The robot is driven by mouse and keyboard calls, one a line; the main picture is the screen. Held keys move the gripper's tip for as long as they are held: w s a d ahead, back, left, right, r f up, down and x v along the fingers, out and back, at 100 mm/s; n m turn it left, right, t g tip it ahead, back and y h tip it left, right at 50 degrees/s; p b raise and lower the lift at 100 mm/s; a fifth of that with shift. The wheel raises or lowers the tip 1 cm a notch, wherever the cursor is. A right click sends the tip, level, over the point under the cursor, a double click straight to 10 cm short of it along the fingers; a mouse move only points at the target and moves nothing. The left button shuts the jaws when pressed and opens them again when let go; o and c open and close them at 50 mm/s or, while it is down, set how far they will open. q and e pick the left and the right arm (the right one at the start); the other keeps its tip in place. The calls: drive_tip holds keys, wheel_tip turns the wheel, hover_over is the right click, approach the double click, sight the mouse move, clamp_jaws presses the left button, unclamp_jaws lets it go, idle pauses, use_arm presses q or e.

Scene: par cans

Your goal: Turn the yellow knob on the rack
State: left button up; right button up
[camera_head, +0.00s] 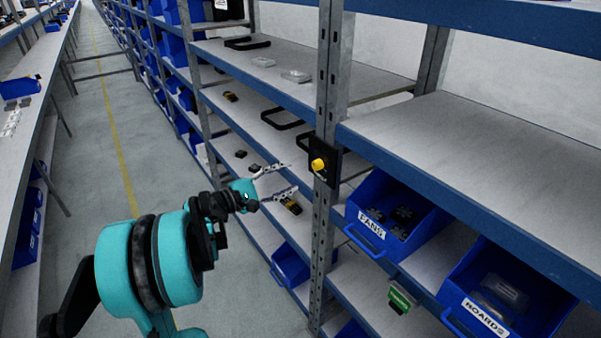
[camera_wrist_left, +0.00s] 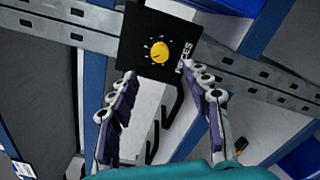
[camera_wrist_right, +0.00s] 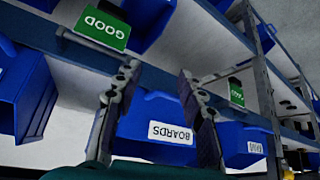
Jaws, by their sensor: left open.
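The yellow knob (camera_head: 319,165) sits on a black plate (camera_head: 331,154) fixed to a grey upright post of the rack. In the left wrist view the knob (camera_wrist_left: 159,52) lies ahead of the fingertips, with pale marks around it on the black plate (camera_wrist_left: 140,20). My left gripper (camera_head: 290,178) is open and empty, to the left of the knob and apart from it. Its fingers also show in the left wrist view (camera_wrist_left: 167,85). My right gripper (camera_wrist_right: 157,85) shows only in the right wrist view, with its fingers apart in front of a blue bin labelled BOARDS (camera_wrist_right: 150,122).
The rack's upright post (camera_head: 334,65) and blue shelf edges (camera_head: 460,205) stand close to the left gripper. Blue bins labelled FANS (camera_head: 372,228) and BOARDS (camera_head: 485,315) sit on the lower right shelf. The aisle floor (camera_head: 110,150) at left is clear.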

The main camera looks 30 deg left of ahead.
use_arm(q)
drive_tip(key=v, duration=0.3)
drive_tip(key=shift+w, duration=0.1)
idle(0.4)
drive_tip(key=s+d+f+m+g, duration=0.1)
drive_tip(key=d+f+m+g, duration=0.25)
drive_tip(key=d, duration=0.65)
drive_tip(key=s+d+f+m+g, duration=0.2)
drive_tip(key=d+m+g, duration=0.15)
drive_tip(key=d, duration=0.55)
drive_tip(key=s+d+f+m+g+y, duration=0.1)
drive_tip(key=s+d+f+m+y, duration=0.2)
drive_tip(key=s+m, duration=0.3)
drive_tip(key=s+d+f+m+g+y, duration=0.1)
drive_tip(key=s+d+f+m+y, duration=0.2)
drive_tip(key=s+m, duration=0.3)
drive_tip(key=shift+s+d+f+m+y, duration=0.2)
drive_tip(key=shift+s+d+m+y, duration=0.25)
drive_tip(key=shift+s, duration=0.7)
